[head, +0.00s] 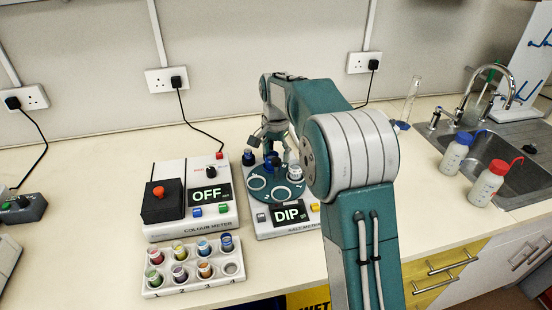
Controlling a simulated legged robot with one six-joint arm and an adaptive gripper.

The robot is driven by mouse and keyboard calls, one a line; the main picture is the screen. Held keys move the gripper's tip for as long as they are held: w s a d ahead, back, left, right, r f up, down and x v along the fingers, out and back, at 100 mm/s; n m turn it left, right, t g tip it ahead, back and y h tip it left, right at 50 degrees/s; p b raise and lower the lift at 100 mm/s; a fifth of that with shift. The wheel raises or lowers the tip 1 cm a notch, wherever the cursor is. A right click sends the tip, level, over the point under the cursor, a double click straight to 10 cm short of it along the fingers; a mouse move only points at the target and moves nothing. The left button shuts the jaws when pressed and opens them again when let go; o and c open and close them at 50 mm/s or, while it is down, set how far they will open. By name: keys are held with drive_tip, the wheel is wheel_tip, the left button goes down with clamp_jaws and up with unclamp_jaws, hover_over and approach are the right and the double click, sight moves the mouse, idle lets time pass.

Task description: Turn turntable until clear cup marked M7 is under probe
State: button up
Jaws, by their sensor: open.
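The salt meter (287,222) stands on the bench with DIP on its display. Its dark teal turntable (257,183) has ring-shaped holders. A clear or whitish cup (294,173) sits at the turntable's right side; I cannot read any M7 mark on it. A dark blue piece (249,158) stands at the back left, and another dark piece (271,161) is near the back middle. I cannot tell which part is the probe. My gripper (263,141) is open above the back of the turntable, partly hidden by my arm. I cannot tell whether it touches anything.
The colour meter (210,222) showing OFF stands just left. A white rack (193,287) of several coloured vials lies in front of it. Blue-capped (455,155) and red-capped (487,187) bottles stand by the sink (505,150) at right. The bench behind the meters is clear.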

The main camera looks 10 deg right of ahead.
sight(276, 172)
drive_tip(key=shift+f, duration=1.1)
clamp_jaws()
drive_tip(key=shift+n, duration=6.8)
drive_tip(key=shift+f+n, duration=0.1)
drive_tip(key=shift+n, duration=2.1)
